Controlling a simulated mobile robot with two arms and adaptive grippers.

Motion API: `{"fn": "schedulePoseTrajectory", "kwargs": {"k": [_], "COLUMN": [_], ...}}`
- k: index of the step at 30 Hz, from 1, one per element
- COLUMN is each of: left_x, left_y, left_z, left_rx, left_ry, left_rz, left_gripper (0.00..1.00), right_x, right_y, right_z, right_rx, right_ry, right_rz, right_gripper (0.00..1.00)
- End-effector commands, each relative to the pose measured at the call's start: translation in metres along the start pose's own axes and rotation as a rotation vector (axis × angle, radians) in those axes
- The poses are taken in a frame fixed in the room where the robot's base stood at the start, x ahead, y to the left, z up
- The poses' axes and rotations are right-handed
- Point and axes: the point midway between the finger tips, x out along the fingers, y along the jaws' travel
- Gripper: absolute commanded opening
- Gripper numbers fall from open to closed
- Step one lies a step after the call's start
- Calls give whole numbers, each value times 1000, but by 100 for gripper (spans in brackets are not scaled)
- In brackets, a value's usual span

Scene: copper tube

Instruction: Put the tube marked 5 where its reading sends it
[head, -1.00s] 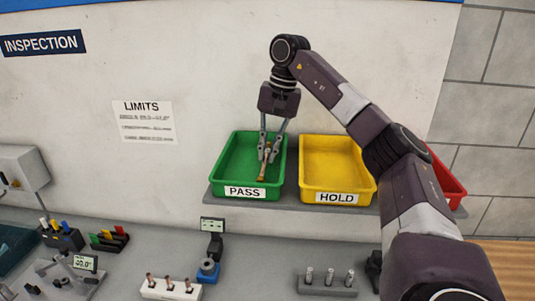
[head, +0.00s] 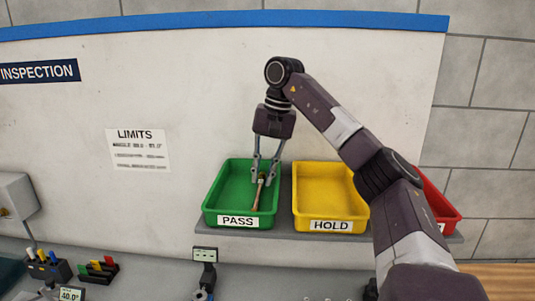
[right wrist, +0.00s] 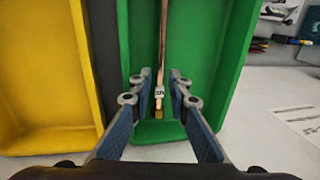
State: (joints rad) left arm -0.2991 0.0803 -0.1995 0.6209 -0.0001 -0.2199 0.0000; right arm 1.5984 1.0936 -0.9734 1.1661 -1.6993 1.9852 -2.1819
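The copper tube (head: 256,195) lies in the green PASS tray (head: 208,203), its length running front to back. It also shows in the right wrist view (right wrist: 164,45), with a small white label and a brass-coloured end; I cannot read the label surely. My right gripper (head: 263,180) is over this tray. In the right wrist view my right gripper (right wrist: 158,98) is open, its fingers apart on either side of the tube with gaps showing. My left gripper is not in view.
The yellow HOLD tray (head: 331,226) stands right of the green one, and a red tray (head: 447,215) is partly behind my right arm. A LIMITS sheet (head: 138,150) hangs on the wall. A small display (head: 205,254) and a coloured-tool rack (head: 98,270) stand on the bench below.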

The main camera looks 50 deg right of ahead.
Motion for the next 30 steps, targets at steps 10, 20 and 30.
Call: {"fn": "schedulePoseTrajectory", "kwargs": {"k": [10,20,30], "left_x": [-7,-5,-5], "left_y": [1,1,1], "left_z": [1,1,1], "left_rx": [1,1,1], "left_ry": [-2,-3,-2], "left_rz": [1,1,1], "left_gripper": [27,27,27], "right_x": [-48,-76,-94], "right_y": [-1,-1,0], "right_z": [0,0,0], "right_rx": [-1,-1,-1], "right_ry": [3,2,1], "right_rz": [-2,-2,0], "right_gripper": [17,17,17]}}
